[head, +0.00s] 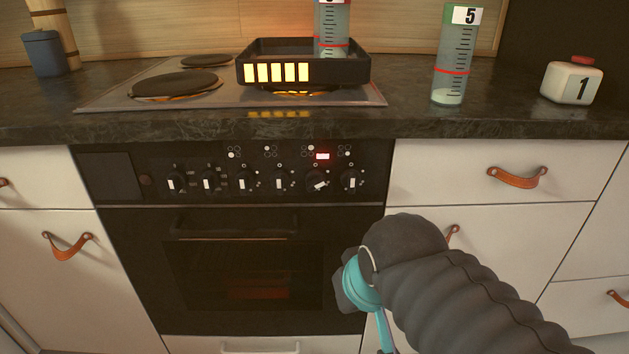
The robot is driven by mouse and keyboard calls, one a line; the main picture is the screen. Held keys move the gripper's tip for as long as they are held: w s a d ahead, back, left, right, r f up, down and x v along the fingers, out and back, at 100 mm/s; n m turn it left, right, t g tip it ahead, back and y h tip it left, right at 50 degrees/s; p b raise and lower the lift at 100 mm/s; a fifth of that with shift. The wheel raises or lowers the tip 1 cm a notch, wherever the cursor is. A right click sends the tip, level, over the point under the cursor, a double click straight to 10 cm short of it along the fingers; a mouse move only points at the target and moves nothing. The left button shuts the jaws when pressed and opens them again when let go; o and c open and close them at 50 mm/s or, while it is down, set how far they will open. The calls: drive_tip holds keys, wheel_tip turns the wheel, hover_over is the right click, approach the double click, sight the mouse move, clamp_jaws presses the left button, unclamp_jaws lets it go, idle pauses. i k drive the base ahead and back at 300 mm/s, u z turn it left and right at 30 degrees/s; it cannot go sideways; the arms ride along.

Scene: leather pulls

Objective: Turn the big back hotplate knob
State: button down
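A row of several dark knobs with white marks runs along the black oven panel (110,175). Most marks stand upright or nearly so. The second knob from the right (318,183) has its mark turned aslant, and a red light (322,156) glows above it. The rightmost knob (350,181) is beside it. Small dot symbols sit above the four right-hand knobs; they are too small to match surely to hotplates. My gripper (350,293) is below and right of the knobs, in front of the oven, apart from them. My wrist hides most of it; its fingers cannot be made out.
The cooktop shows a front-left hotplate (175,84) and a smaller back-left one (205,60). A black pan (350,72) with lit yellow bars covers the right side, holding a cylinder (333,25). Cylinder 5 (450,75) and jar 1 (560,85) stand right. An oven handle (235,228) juts below the knobs.

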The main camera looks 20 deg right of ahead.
sight(316, 179)
drive_tip(key=z, duration=2.1)
drive_tip(key=k, duration=1.7)
drive_tip(key=u, duration=1.55)
